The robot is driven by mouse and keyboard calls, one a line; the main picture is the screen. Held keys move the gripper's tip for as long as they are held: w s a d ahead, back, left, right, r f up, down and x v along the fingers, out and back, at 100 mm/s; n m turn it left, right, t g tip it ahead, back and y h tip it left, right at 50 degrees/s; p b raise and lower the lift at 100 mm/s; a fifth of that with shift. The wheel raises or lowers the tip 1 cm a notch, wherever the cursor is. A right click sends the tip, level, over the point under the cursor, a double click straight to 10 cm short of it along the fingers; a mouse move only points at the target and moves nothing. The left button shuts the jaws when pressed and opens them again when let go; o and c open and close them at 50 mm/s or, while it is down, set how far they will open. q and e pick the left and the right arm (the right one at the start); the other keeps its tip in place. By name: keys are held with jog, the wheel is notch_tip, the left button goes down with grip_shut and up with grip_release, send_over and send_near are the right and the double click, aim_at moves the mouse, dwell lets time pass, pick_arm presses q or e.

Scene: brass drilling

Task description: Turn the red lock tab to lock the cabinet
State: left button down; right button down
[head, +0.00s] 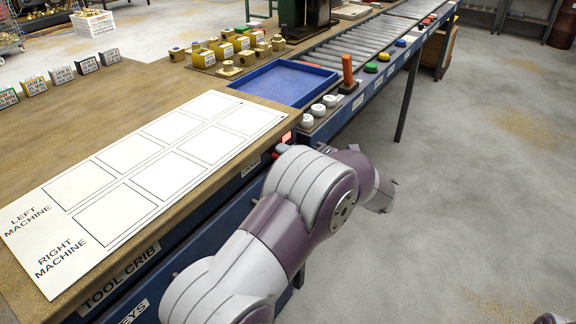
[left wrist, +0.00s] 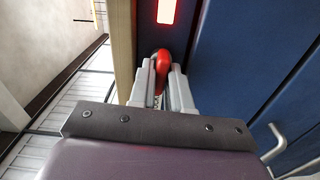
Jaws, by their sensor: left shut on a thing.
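The red lock tab (left wrist: 162,62) sits on the blue cabinet front (left wrist: 225,60), just under the wooden worktop edge. My left gripper (left wrist: 163,88) has its grey fingers closed around the tab in the left wrist view. In the head view a bit of red (head: 281,148) shows at the cabinet's front right corner, beside my left arm; my arm hides most of the cabinet there. A lit red indicator (left wrist: 166,10) glows next to the tab. My right gripper is not in view.
The wooden worktop carries a white board (head: 150,170) with empty squares marked left and right machine. A blue tray (head: 292,75) and roller conveyor (head: 350,50) lie behind. A metal drawer handle (left wrist: 274,142) juts from the cabinet. The floor on the right is clear.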

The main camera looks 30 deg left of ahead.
pick_arm(q)
jog(key=shift+f+n+b, duration=0.2)
jog(key=shift+n+b, duration=0.3)
jog(key=c, duration=1.2)
grip_release()
jog(key=shift+r, duration=0.1)
jog(key=shift+o, duration=0.2)
jog(key=shift+d, duration=0.15)
jog(key=s+d+p, duration=0.1)
jog(key=d+p, duration=0.1)
jog(key=d, duration=1)
jog(key=shift+d, duration=0.25)
